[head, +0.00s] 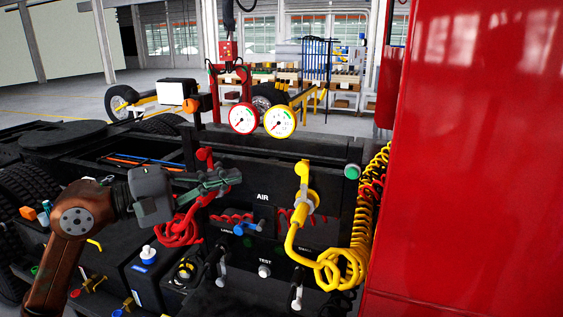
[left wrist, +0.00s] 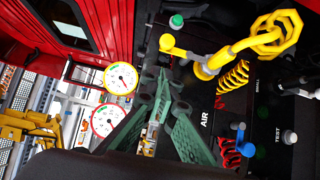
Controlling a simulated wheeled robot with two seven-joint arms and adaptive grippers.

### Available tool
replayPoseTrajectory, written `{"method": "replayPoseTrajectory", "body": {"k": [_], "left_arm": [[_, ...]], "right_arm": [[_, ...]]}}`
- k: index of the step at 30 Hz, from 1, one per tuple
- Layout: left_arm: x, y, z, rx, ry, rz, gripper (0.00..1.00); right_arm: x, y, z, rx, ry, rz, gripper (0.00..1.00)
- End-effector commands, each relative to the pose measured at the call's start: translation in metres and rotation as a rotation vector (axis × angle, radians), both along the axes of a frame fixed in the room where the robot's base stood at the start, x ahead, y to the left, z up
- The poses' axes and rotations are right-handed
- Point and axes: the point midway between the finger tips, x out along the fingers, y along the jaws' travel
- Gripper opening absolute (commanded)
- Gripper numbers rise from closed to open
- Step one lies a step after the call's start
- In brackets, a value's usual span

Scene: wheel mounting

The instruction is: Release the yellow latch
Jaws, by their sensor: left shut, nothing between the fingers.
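The yellow latch (head: 302,168) is a short yellow handle at the top of the yellow air coupling (head: 303,205) on the black panel. In the left wrist view the yellow latch (left wrist: 168,43) is at the upper middle, beside the yellow coupling (left wrist: 225,55). My left gripper (head: 230,178) is shut and empty, left of the yellow latch and apart from it, in front of the red coupling side. Its green fingers (left wrist: 178,112) also show in the left wrist view, below the yellow latch. My right gripper is in neither view.
A red latch (head: 204,154) and red coiled hose (head: 180,228) are close to my left gripper. Two gauges (head: 261,119) stand above the panel. A yellow coiled hose (head: 343,268) hangs at right, next to a large red cab wall (head: 470,160). A blue valve (head: 248,228) sits below.

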Motion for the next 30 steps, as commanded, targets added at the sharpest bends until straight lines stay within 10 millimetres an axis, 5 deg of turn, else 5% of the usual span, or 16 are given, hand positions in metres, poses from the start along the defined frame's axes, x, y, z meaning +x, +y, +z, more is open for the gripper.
{"method": "replayPoseTrajectory", "body": {"k": [6, 17, 30], "left_arm": [[0.004, 0.016, 0.01, 0.148, -0.078, 0.068, 0.0], [0.004, 0.014, 0.009, 0.148, -0.078, 0.066, 0.0], [0.046, -0.047, 0.005, 0.144, -0.075, 0.059, 0.0]], "right_arm": [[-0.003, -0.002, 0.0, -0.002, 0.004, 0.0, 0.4], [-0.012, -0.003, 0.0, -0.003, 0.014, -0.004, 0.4], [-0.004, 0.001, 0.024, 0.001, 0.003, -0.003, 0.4]]}}
